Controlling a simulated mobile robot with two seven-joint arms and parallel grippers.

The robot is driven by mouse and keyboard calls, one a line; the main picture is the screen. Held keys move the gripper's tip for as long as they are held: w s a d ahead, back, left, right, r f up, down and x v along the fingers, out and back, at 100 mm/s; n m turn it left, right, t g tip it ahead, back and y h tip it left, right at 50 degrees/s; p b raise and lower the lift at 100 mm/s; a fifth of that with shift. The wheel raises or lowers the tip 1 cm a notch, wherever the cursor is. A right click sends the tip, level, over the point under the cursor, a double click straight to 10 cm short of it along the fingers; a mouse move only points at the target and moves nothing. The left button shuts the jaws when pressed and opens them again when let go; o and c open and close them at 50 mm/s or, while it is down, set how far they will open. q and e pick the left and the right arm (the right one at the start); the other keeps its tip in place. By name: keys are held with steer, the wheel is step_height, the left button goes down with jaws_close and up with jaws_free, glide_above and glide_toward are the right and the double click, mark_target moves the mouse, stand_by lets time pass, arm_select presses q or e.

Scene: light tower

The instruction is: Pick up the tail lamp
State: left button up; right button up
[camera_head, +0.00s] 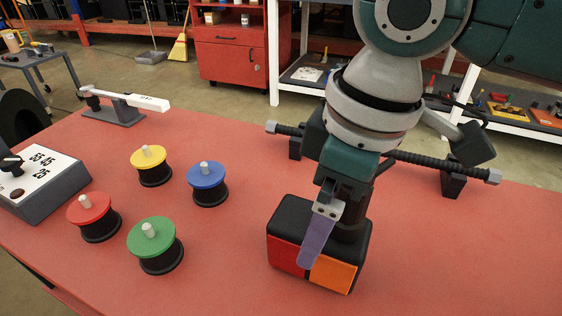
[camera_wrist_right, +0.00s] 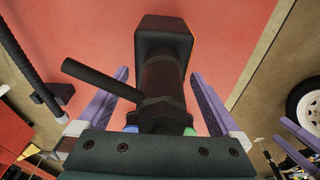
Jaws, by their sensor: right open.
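The tail lamp (camera_head: 287,258) is a black rounded box with a red and an orange lens, standing on the red table. A thick black stem (camera_head: 352,218) rises from it. My right gripper (camera_head: 319,240) is over the lamp, pointing down; one purple finger hangs in front of the lens side. In the right wrist view, the open fingers of my gripper (camera_wrist_right: 158,76) stand either side of the stem (camera_wrist_right: 163,85), with gaps visible. A black rod sticks out leftward from the stem there. Contact is not visible. My left gripper is not in view.
A black ribbed bar (camera_head: 425,164) on black stands lies behind my right arm. Yellow (camera_head: 148,157), blue (camera_head: 206,175), red (camera_head: 88,208) and green (camera_head: 151,238) round knobs stand on the left. A grey box (camera_head: 45,185) with numbers sits at the far left. The table's right front is clear.

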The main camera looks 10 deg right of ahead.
jaws_close()
stand_by(0.8)
